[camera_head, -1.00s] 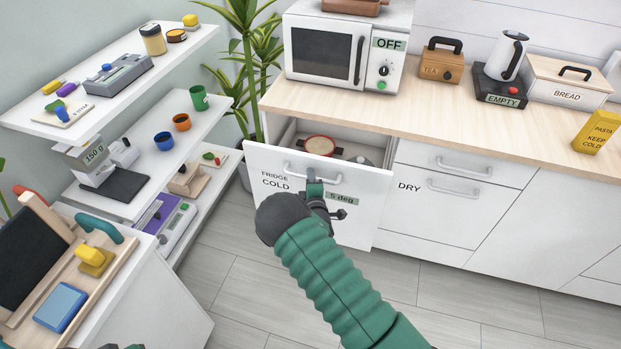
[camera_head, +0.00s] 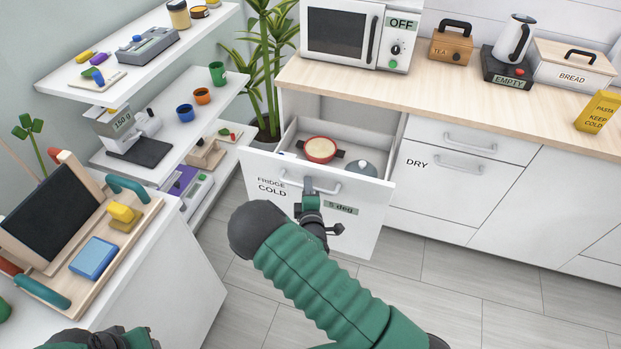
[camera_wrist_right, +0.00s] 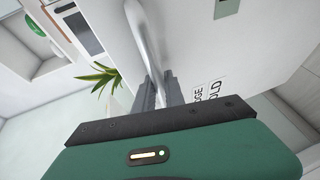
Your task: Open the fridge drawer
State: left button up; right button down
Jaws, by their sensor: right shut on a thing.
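The fridge drawer (camera_head: 360,226) is white, marked "FRIDGE COLD" with a "5 deg" tag, and stands pulled out from under the counter. A red-rimmed pot (camera_head: 320,149) and a grey lidded dish (camera_head: 361,168) show inside it. My right gripper (camera_head: 309,188) is shut on the drawer's bar handle (camera_head: 326,189). In the right wrist view the fingers (camera_wrist_right: 160,90) sit around the handle (camera_wrist_right: 146,45). My left gripper is at the bottom left edge of the head view, only partly visible, its fingers not clear.
The "DRY" drawer (camera_head: 450,172) beside it is shut. The counter (camera_head: 440,91) holds a microwave (camera_head: 343,35), a kettle and boxes. Shelves (camera_head: 180,145) and a side cabinet (camera_head: 190,265) with a wooden tray are at left. Grey floor is free in front of the drawers.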

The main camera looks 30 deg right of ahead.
jog(key=shift+s+a+f, duration=0.2)
jog(key=shift+s+a, duration=0.7)
jog(key=c, duration=1.4)
grip_release()
jog(key=shift+w, duration=0.1)
jog(key=shift+r, duration=0.1)
